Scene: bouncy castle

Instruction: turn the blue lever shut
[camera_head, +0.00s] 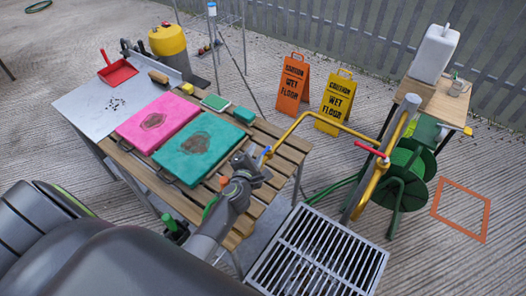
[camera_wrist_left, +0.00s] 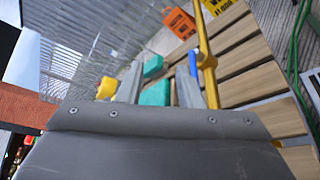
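The blue lever (camera_head: 267,152) sits on a yellow pipe (camera_head: 320,115) at its left end, above the edge of the slatted bench. In the left wrist view the blue lever (camera_wrist_left: 193,64) shows upright beside the yellow pipe (camera_wrist_left: 206,60). My left gripper (camera_head: 255,165) is just left of and below the lever. In the wrist view its fingers (camera_wrist_left: 160,85) are apart with nothing held between them. The lever appears near the right finger's tip; I cannot tell whether they touch. My right gripper is out of view.
A red lever (camera_head: 372,149) sits on the pipe farther right. Pink (camera_head: 150,120) and teal (camera_head: 198,148) mats lie on the slatted bench (camera_head: 265,190). A metal grate (camera_head: 318,255), green hose reel (camera_head: 408,170) and wet-floor signs (camera_head: 338,100) stand around.

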